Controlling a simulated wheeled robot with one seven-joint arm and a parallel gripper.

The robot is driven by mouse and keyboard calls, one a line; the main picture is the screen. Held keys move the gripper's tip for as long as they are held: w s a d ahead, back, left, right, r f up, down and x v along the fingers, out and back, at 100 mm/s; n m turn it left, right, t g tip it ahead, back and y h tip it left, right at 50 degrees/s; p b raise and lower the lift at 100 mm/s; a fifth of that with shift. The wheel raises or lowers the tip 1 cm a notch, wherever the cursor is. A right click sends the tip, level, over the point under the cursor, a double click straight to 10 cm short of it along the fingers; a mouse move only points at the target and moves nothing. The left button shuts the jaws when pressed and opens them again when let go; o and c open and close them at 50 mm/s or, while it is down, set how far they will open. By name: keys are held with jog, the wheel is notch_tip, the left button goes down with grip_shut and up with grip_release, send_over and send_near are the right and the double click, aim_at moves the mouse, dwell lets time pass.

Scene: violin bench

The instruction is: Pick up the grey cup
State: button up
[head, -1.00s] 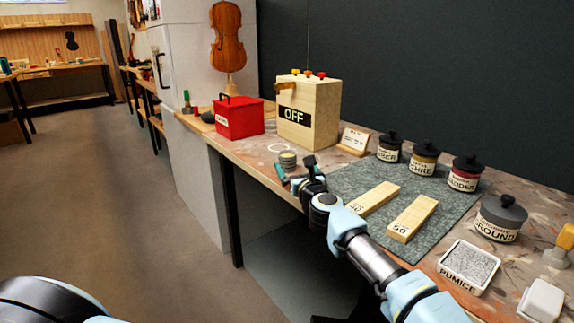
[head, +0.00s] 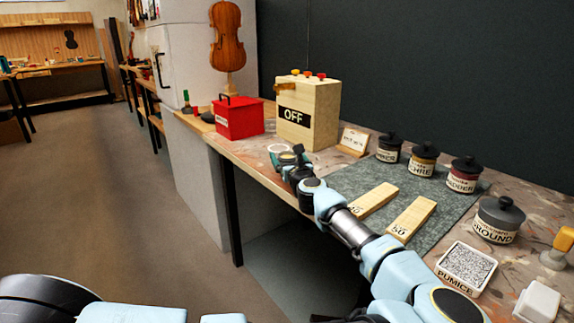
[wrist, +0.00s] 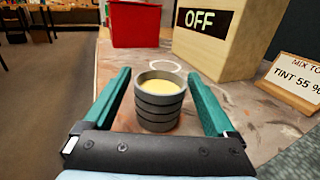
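The grey cup (wrist: 160,103) is a ribbed round cup with pale yellow contents, standing upright on the bench. In the wrist view it sits between the two green fingers of my gripper (wrist: 160,100). The fingers are open, with a gap showing on each side of the cup. In the head view my gripper (head: 286,158) is low over the bench, and the cup (head: 287,158) is partly hidden by it.
A wooden box marked OFF (head: 308,112) and a red box (head: 239,118) stand behind the cup. A small sign (head: 353,141) stands to the right. Two wooden blocks (head: 410,220) lie on a green mat (head: 345,180). Several lidded jars (head: 498,218) stand farther right.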

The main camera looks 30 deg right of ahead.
jog(key=c, duration=1.3)
jog(key=shift+c, duration=0.2)
jog(key=shift+r, duration=0.1)
